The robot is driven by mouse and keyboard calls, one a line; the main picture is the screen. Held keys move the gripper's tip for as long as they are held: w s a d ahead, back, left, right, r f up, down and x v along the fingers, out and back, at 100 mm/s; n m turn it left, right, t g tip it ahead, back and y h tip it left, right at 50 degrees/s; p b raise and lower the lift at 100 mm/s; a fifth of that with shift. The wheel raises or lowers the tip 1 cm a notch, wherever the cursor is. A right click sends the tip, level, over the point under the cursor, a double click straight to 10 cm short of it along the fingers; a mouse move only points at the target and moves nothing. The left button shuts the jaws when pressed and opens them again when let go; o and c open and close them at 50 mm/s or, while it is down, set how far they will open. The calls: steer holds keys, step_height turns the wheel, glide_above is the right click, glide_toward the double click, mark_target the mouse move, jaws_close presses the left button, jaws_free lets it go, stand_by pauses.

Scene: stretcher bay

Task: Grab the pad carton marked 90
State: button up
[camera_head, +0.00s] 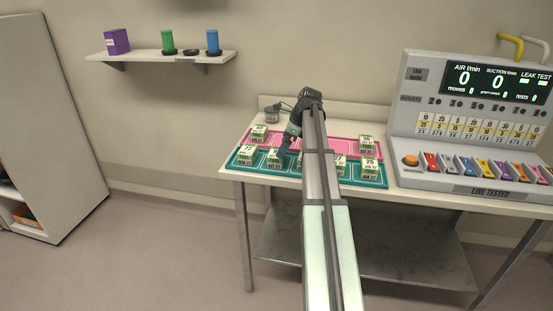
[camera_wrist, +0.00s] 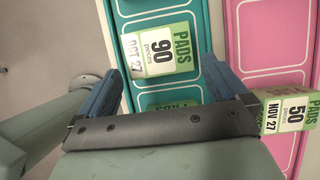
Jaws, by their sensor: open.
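The pad carton marked 90 (camera_wrist: 158,52), white and green with OCT 27 on its label, is on the teal tray (camera_wrist: 187,12) in the wrist view. My gripper (camera_wrist: 162,66) is open and empty, with a blue finger on either side of the carton in that view. I cannot tell whether the fingers are level with it. In the head view my gripper (camera_head: 284,147) is low over the teal tray, among the cartons. The labels there are too small to tell which is the 90.
A carton marked 50 (camera_wrist: 292,113) is beside my right finger, by the pink tray (camera_wrist: 262,48). Another green label shows partly below the 90. The line tester (camera_head: 400,120) stands on the table at right. A wall shelf (camera_head: 150,56) holds several items.

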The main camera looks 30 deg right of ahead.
steer(key=shift+w+a+x, duration=0.1)
steer(key=shift+a+x, duration=0.05)
steer(key=shift+x, duration=1.3)
steer(key=shift+w+a+x, duration=0.1)
steer(key=shift+x, duration=1.4)
steer(key=shift+r, duration=0.15)
steer(key=c, duration=0.8)
steer(key=shift+r, duration=0.1)
